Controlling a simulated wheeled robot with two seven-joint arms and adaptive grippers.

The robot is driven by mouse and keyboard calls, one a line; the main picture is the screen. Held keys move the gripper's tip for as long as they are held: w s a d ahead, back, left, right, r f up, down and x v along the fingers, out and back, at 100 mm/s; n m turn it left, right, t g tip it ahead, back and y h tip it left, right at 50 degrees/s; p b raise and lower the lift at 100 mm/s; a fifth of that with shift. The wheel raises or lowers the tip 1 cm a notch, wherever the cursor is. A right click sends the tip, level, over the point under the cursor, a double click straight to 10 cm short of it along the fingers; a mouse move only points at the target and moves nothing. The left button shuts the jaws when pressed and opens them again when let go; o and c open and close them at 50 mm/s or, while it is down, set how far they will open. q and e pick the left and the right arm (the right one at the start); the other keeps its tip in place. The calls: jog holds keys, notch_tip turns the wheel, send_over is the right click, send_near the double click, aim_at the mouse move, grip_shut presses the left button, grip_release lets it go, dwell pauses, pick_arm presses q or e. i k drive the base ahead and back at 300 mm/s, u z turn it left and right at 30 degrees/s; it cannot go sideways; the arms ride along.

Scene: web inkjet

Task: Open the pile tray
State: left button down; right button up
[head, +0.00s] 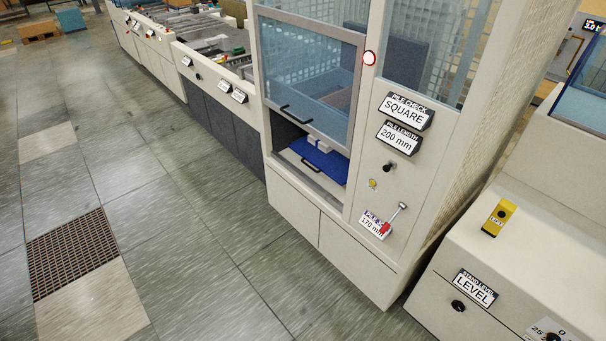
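The pile tray (326,184) appears to be the pale shelf low in the tall cream cabinet, with a dark bar handle (308,163) near its front edge. A blue flat piece (318,161) and a small pale block lie on it. It sits inside the cabinet opening, and its back is in shadow. Above it is a glazed door (307,75) with its own dark handle (297,114); the opening beneath the door is uncovered. Neither of my grippers shows in the head view.
Right of the opening are signs reading SQUARE (403,110) and 200 mm (399,137), a black knob (389,167) and a red-gripped lever (393,219). A cream console with a yellow device (499,217) stands at right. The tiled floor (180,230) at left is clear.

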aim_at(333, 164)
jog(key=u, duration=0.5)
jog(key=i, duration=0.4)
jog(key=u, duration=0.35)
